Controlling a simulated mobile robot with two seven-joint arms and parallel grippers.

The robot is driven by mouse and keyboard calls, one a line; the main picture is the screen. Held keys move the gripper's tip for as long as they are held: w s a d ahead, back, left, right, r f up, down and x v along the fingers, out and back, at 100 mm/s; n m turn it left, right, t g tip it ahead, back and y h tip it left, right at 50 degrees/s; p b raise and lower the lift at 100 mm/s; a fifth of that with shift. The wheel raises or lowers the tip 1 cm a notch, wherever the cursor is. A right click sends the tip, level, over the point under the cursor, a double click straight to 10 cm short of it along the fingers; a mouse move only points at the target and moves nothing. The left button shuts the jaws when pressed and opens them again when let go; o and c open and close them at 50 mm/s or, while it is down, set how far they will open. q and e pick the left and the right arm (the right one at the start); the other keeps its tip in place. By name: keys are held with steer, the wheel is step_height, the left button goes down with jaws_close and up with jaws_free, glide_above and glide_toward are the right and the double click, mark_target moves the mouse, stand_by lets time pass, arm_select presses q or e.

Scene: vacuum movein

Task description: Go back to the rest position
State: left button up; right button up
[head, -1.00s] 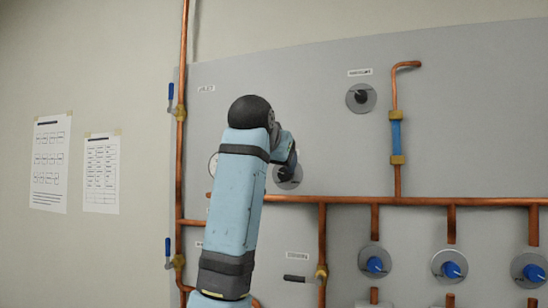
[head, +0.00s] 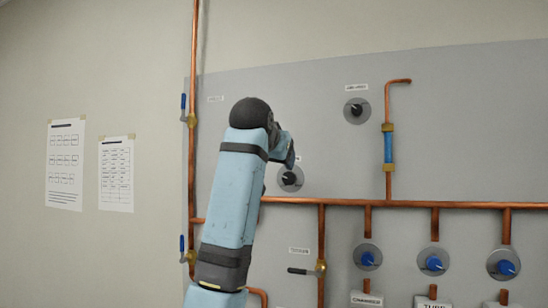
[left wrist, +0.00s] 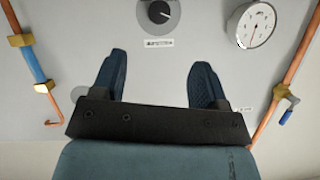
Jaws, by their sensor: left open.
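My left arm reaches up in front of the grey panel (head: 330,110) in the head view. Its gripper is mostly hidden behind the wrist there. In the left wrist view my left gripper (left wrist: 158,85) is open and empty, its two dark blue fingers wide apart. Beyond the fingers is a black knob on a round plate (left wrist: 158,12) with a label below it; the fingers appear apart from it. In the head view a black knob (head: 290,179) shows just right of and below the wrist. My right gripper is in neither view.
Copper pipes (head: 420,203) run across the panel, with blue-handled valves (head: 183,107) at its left edge. Several blue knobs (head: 368,259) line the lower right. Another black knob (head: 356,110) sits higher. A gauge (left wrist: 252,25) shows in the wrist view. Paper sheets (head: 65,165) hang left.

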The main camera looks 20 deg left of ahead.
arm_select(q)
steer(key=w+a+f, duration=0.1)
steer(key=w+f, duration=0.2)
steer(key=f, duration=1.1)
steer(key=w+f, duration=0.2)
steer(key=f, duration=1.2)
steer(key=s+f+g, duration=0.1)
steer(key=s+f, duration=0.2)
steer(key=f, duration=0.8)
steer(key=s+f, duration=0.3)
steer(key=f, duration=0.9)
steer(key=s+f+h, duration=0.2)
steer(key=s+f, duration=1.3)
steer(key=f, duration=0.3)
steer(key=s+f+g, duration=0.1)
steer(key=s+f, duration=0.4)
steer(key=s, duration=0.7)
steer(key=s+f+h, duration=0.1)
steer(key=s+f, duration=0.5)
steer(key=s, duration=0.6)
steer(key=shift+s+d+f+g, duration=0.25)
steer(key=shift+s+d+g, duration=0.15)
steer(key=shift+d, duration=0.05)
